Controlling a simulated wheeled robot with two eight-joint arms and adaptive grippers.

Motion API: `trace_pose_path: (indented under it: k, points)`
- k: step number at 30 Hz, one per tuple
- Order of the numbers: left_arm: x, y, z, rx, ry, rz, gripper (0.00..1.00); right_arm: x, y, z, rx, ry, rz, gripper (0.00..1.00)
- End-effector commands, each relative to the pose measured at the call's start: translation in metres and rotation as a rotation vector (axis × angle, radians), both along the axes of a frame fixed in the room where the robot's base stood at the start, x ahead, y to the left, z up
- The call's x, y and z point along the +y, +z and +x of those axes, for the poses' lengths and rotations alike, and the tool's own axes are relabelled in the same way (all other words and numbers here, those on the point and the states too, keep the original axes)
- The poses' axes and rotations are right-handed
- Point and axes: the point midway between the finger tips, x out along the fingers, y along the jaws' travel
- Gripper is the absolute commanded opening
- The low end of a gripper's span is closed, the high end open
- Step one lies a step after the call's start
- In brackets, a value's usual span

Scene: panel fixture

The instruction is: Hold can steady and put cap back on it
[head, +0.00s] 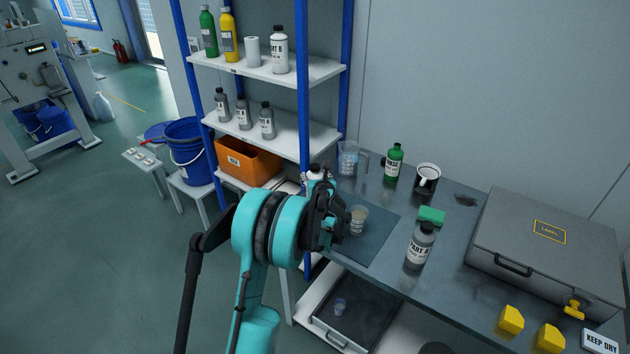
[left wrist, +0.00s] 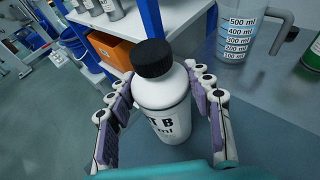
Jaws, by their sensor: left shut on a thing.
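My left gripper (head: 330,215) is shut on a white bottle (head: 318,175) with a "B" label. In the left wrist view the bottle (left wrist: 165,105) stands between the two finger pads, and a black ribbed cap (left wrist: 152,58) sits on its top. I cannot tell whether the cap is screwed tight. In the head view my gripper hides most of the bottle. A grey bottle (head: 419,250) marked "PART A", with a dark cap, stands on the bench to the right. My right gripper is not in view.
A cup (head: 358,216) stands on a dark mat (head: 375,240) right of my left gripper. A measuring jug (head: 347,160), green bottle (head: 393,163), mug (head: 426,180) and green sponge (head: 431,216) are on the bench. A grey case (head: 540,260) fills the right; a shelf post (head: 303,90) is close behind.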

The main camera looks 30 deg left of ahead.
Motion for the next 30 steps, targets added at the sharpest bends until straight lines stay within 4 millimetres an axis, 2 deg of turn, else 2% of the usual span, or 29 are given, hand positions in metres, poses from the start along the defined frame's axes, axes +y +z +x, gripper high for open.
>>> trace_pose_path:
  k: [11,12,13,14,25,30]
  points:
    - [0.000,-0.004,0.000,-0.001,0.000,0.001,0.00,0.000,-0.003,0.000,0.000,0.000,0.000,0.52]
    - [0.000,-0.003,0.000,0.000,0.000,0.000,0.61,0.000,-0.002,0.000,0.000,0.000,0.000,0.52]
    - [0.000,-0.003,0.000,0.000,0.000,0.000,0.69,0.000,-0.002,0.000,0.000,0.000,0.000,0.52]
    - [0.000,-0.003,0.000,0.000,0.000,0.000,0.71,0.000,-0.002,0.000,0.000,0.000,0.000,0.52]
    - [0.000,0.002,0.000,0.000,0.000,0.000,0.71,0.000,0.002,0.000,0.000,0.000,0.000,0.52]
    - [-0.017,0.011,-0.018,-0.001,-0.003,-0.001,0.71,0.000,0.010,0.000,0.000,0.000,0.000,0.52]
